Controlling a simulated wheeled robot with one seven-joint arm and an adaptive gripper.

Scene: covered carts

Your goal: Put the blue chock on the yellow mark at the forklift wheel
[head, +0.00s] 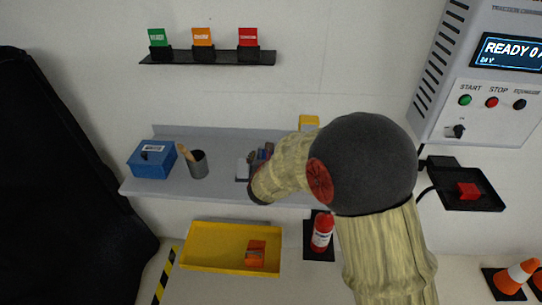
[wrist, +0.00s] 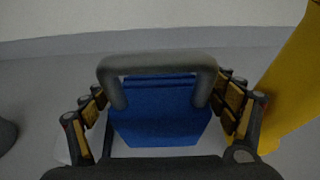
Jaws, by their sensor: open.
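In the wrist view a blue chock (wrist: 160,128) with a grey arched handle (wrist: 158,65) lies between the fingers of my gripper (wrist: 162,103). One finger stands on each side of it, and the jaws are open. A pale patch shows under or beside the chock on the grey surface. In the head view my arm covers most of the gripper, and only a small blue part shows at the shelf there; I cannot tell whether it is the chock. I cannot make out the forklift wheel or the yellow mark.
A yellow thing (wrist: 290,85) stands close on the right. Below are a yellow tray (head: 205,262) and a fire extinguisher (head: 322,232). A black-covered bulk (head: 50,190) fills the left.

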